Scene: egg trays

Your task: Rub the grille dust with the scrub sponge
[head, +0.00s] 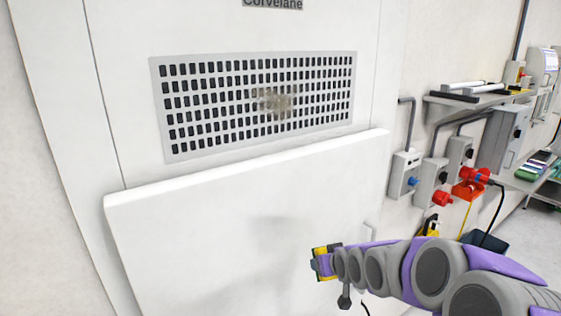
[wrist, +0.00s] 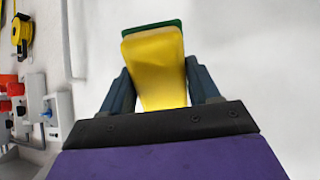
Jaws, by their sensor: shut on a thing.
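The dust (head: 273,101) is a brownish smudge on the middle of the grille (head: 178,149), a pale metal panel with rows of dark slots on the white cabinet. The scrub sponge (wrist: 153,62) is yellow with a green layer at its far end in the wrist view. My gripper (wrist: 158,88) is shut on it, one finger on each side. In the head view my gripper (head: 325,263) is low, in front of the white panel below the grille and apart from the dust. The sponge is partly hidden there by the gripper.
A white slab-like panel (head: 160,235) juts out below the grille, its top edge just under it. Wall sockets with blue and red plugs (head: 405,173) and a shelf (head: 470,101) are at the right. The space in front of the grille is clear.

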